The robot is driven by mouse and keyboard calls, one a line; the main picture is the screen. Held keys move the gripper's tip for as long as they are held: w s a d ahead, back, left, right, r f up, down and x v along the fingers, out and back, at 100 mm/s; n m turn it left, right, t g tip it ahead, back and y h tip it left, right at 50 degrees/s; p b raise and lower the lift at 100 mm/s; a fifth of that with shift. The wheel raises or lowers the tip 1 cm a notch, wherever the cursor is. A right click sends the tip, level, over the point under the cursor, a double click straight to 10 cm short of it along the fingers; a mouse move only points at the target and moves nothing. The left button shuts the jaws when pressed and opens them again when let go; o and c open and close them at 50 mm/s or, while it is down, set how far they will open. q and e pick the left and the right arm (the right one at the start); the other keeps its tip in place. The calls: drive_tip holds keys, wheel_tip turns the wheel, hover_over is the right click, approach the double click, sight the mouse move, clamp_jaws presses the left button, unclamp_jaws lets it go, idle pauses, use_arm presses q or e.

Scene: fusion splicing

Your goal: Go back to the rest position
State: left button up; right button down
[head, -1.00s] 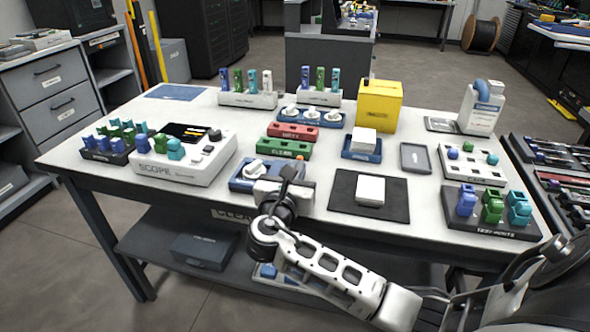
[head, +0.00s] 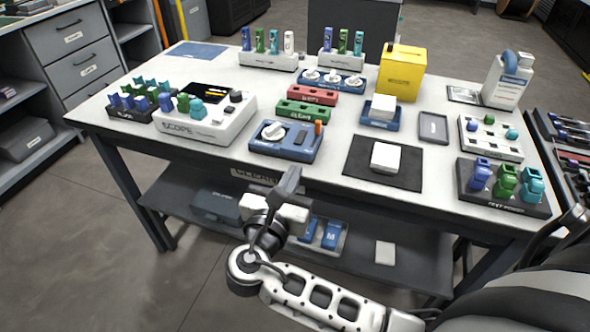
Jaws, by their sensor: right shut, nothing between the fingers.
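My right gripper (head: 286,187) is in front of the table's near edge, below the blue device with a white knob (head: 285,139). It is shut and empty, and apart from everything on the table. My right arm reaches in from the lower right. My left gripper does not show.
The white table (head: 225,156) holds a white scope box (head: 205,128), a yellow box (head: 402,73), a black mat (head: 411,176) with a white block (head: 386,157), and a dark rack of coloured connectors (head: 503,190). A shelf (head: 180,209) lies under the tabletop. The floor at left is clear.

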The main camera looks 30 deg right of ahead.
drive_tip(key=shift+f, duration=0.1)
idle(0.3)
drive_tip(key=s+a+f+m+g+y+p, duration=0.1)
drive_tip(key=s+a+f+m+y, duration=0.15)
drive_tip(key=f+y, duration=0.3)
drive_tip(key=s+a+f+m+g+y+p, duration=0.1)
drive_tip(key=s+f+m+y, duration=0.1)
drive_tip(key=f+m+y, duration=0.3)
use_arm(q)
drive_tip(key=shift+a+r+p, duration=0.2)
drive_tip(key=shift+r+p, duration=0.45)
drive_tip(key=shift+p, duration=0.05)
use_arm(e)
drive_tip(key=s+a+m+t+y, duration=0.1)
drive_tip(key=s+a+m+y, duration=0.4)
drive_tip(key=m, duration=1.1)
drive_tip(key=s+y, duration=0.1)
drive_tip(key=s, duration=0.2)
drive_tip(key=shift+s+m+y, duration=0.2)
drive_tip(key=shift+m+y, duration=0.15)
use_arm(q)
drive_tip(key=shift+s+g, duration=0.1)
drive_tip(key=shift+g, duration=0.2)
use_arm(e)
drive_tip(key=shift+a+f, duration=0.1)
drive_tip(key=shift+f, duration=0.05)
